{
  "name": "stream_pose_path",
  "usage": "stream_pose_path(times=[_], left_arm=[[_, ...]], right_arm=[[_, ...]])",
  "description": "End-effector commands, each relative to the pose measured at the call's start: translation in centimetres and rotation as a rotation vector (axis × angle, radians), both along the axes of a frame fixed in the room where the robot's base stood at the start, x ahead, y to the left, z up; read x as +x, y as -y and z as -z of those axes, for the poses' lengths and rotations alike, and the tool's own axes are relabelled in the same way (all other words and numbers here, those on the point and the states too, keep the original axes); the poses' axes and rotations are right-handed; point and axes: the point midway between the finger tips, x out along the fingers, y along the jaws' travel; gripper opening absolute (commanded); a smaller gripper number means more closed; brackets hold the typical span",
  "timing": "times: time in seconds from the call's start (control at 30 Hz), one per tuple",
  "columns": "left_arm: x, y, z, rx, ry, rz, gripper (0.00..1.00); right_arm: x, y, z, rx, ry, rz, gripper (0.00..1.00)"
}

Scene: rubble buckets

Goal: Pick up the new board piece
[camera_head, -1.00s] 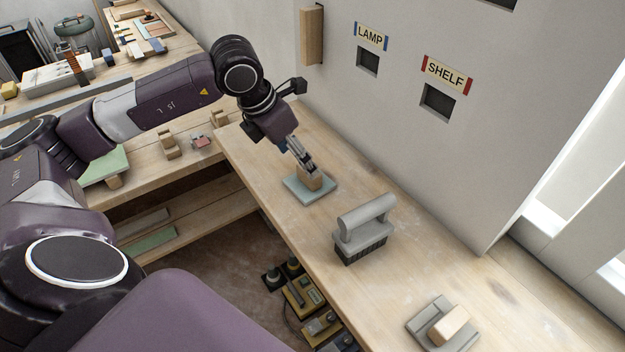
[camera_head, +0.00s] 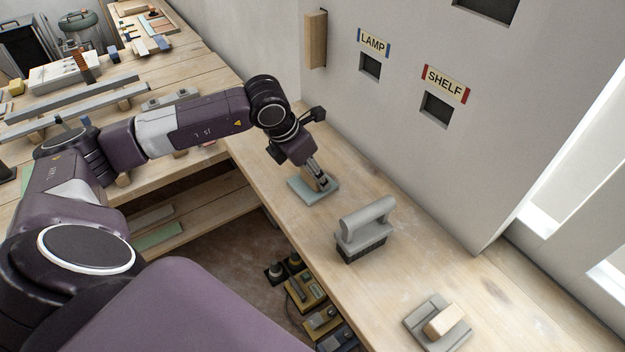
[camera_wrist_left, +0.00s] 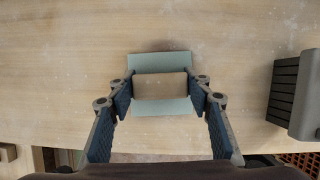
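A pale blue-green flat board (camera_head: 300,192) with a wooden block on top (camera_head: 325,184) lies on the wall-side bench. In the left wrist view the block (camera_wrist_left: 160,87) crosses the middle of the board (camera_wrist_left: 160,61). My left gripper (camera_head: 317,178) reaches down to it, with its fingers (camera_wrist_left: 161,90) spread at the two ends of the block. The fingertips are very close to the block; firm contact does not show. I cannot tell which object is meant as the new board piece. My right gripper is not in view.
A grey-handled brush (camera_head: 365,230) stands nearby on the bench; its edge shows in the wrist view (camera_wrist_left: 297,95). A grey board with a wooden block (camera_head: 437,322) lies farther right. The wall has openings labelled LAMP (camera_head: 373,42) and SHELF (camera_head: 446,84). Bench between them is clear.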

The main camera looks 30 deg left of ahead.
Motion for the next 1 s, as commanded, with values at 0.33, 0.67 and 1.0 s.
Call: stream_pose_path(times=[0.33, 0.67, 1.0], left_arm=[[0.0, 0.0, -0.1, 0.000, 0.001, 0.000, 0.19], [0.2, 0.0, -1.6, -0.001, 0.006, 0.000, 0.18], [0.3, 0.1, -10.1, -0.003, 0.012, 0.001, 0.18]], right_arm=[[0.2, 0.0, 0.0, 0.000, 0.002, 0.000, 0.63], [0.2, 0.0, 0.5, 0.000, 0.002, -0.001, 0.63], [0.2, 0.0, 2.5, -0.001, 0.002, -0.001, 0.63]])
